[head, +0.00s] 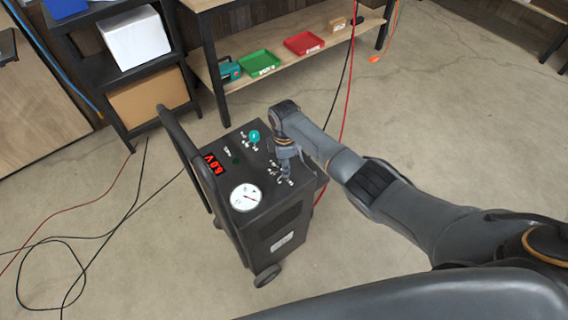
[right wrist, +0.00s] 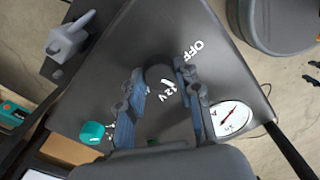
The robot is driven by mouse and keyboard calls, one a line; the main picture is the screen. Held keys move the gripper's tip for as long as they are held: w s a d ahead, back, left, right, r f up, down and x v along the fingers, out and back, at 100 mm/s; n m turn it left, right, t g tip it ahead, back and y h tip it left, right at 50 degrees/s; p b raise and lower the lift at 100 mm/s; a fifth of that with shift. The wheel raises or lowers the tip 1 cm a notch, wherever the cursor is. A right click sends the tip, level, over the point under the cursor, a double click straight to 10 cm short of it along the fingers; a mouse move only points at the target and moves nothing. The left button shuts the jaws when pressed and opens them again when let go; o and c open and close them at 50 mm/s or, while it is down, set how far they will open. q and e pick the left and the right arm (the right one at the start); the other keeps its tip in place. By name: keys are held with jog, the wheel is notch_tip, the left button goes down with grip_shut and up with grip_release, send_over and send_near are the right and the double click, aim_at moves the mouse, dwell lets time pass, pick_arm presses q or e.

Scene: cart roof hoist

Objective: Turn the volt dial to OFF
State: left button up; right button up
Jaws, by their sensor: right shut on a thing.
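The charger cart (head: 285,232) is a dark box with a sloped top panel. My right gripper (head: 284,158) comes down onto that panel from the right in the head view and hides the volt dial there. In the right wrist view the volt dial (right wrist: 160,70) is a dark round knob between the fingers of my right gripper (right wrist: 162,92), which is shut on it. A white OFF label (right wrist: 193,49) lies beyond the dial to the upper right. A white label that looks like 12V sits just below the dial. The dial's pointer is not clear. My left gripper is not in view.
The panel also has a teal knob (head: 254,136), a red-lit display (head: 213,164) and a round gauge (head: 245,197). A black handle bar rises at the cart's left. Cables lie on the floor. A shelf with green (head: 259,63) and red (head: 304,43) trays stands behind.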

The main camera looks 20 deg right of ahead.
jog(key=n, duration=0.5)
jog(key=shift+n, duration=0.3)
jog(key=n+b, duration=0.1)
jog(key=n, duration=0.4)
jog(key=shift+n, duration=0.4)
jog(key=o, duration=1.1)
jog(key=shift+o, duration=0.2)
jog(key=shift+r, duration=0.2)
notch_tip(320, 180, up, 12)
jog(key=shift+f, duration=0.15)
